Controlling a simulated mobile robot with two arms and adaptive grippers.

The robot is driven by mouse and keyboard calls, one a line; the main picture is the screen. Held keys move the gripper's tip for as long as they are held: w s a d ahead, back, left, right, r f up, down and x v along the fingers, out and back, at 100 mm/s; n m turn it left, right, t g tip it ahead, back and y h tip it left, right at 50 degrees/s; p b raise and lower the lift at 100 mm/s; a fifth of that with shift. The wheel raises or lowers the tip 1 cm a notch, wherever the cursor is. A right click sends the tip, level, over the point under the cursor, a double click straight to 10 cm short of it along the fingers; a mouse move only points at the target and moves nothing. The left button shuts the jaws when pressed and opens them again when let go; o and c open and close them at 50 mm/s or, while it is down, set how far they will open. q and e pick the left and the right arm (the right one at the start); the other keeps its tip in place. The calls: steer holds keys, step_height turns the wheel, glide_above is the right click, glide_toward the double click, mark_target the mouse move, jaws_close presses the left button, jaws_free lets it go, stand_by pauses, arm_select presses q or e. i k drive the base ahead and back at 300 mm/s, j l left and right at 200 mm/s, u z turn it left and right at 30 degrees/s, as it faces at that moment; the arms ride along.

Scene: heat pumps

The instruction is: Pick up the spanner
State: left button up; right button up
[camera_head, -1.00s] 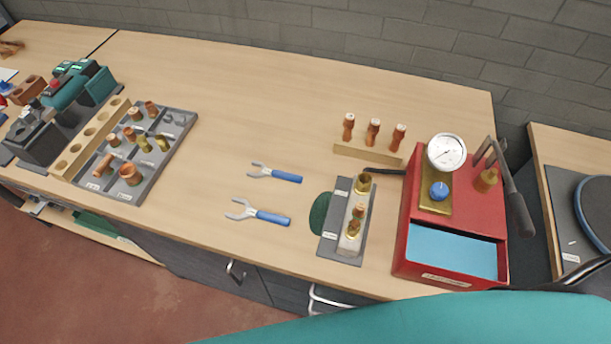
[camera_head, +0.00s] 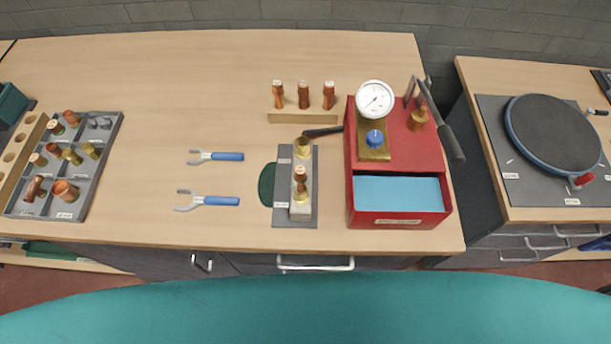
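Two spanners with blue handles and grey open jaws lie flat on the wooden table, jaws to the left. The upper spanner (camera_head: 216,156) is a little smaller and lies farther back. The lower spanner (camera_head: 208,200) lies nearer the table's front edge. Both are apart from other things, between the grey tray and the green pad. Neither of my grippers is in view.
A grey tray (camera_head: 112,150) of copper and brass fittings stands left. A grey fixture (camera_head: 283,208) holding fittings and a red pump box (camera_head: 358,212) with gauge and lever stand right. A wooden rack (camera_head: 290,117) holds copper pieces. The table's back left is clear.

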mark_target(204, 157)
steer(key=k+j+z, duration=0.2)
steer(key=j, duration=0.2)
steer(key=k+j+z, duration=0.1)
steer(key=j+z, duration=0.15)
steer(key=k+j+z, duration=0.2)
steer(key=j, duration=0.25)
